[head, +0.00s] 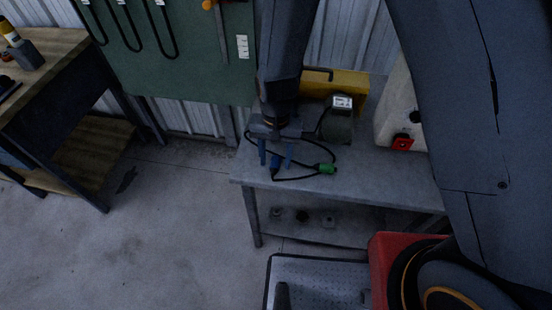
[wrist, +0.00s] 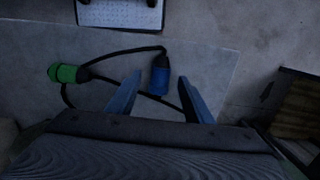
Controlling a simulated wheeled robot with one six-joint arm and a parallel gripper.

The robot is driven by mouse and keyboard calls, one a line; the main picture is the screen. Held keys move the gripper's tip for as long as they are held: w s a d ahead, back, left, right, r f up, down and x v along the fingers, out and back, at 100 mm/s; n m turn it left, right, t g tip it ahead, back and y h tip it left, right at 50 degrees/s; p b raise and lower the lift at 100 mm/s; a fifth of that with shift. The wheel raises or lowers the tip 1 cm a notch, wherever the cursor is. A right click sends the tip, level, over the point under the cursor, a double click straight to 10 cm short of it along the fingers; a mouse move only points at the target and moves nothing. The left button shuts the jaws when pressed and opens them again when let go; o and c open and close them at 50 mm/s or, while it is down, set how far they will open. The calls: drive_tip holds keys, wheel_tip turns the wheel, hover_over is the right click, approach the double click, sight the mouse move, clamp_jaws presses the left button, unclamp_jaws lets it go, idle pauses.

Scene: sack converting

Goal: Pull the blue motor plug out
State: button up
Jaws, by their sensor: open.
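The blue motor plug (wrist: 160,78) lies on the grey bench top with a black cable at its end. In the head view the blue plug (head: 275,161) shows small between my fingers. My gripper (head: 275,158) is open above the bench. In the wrist view my gripper's two blue fingers (wrist: 162,92) stand apart, with the blue plug between and slightly beyond their tips, nearer the right one. I cannot tell whether they touch it. A green connector (wrist: 66,73) lies to the left; in the head view it is at the right (head: 327,169). The motor (head: 337,120) sits behind.
The grey bench (head: 380,180) also carries a yellow case (head: 350,90) and a beige box with a red switch (head: 402,142). Black cables loop across the bench top around my gripper. A workbench (head: 50,50) stands at the left, with clear floor between.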

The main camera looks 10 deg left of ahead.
drive_tip(key=shift+w+r+b, duration=0.15)
drive_tip(key=shift+r+b, duration=0.35)
drive_tip(key=shift+r, duration=1.35)
drive_tip(key=shift+w+r+b, duration=0.1)
drive_tip(key=shift+r+b, duration=0.35)
drive_tip(key=shift+r, duration=1.4)
drive_tip(key=s+d+r+t+b, duration=0.1)
drive_tip(key=d+r, duration=0.3)
drive_tip(key=d, duration=0.8)
drive_tip(key=s+d+r+t+b, duration=0.1)
drive_tip(key=d+r+b, duration=0.1)
drive_tip(key=d, duration=1)
drive_tip(key=shift+s+d+r+n+b, duration=0.2)
drive_tip(key=shift+s+r+n+b, duration=0.15)
drive_tip(key=shift+r, duration=0.55)
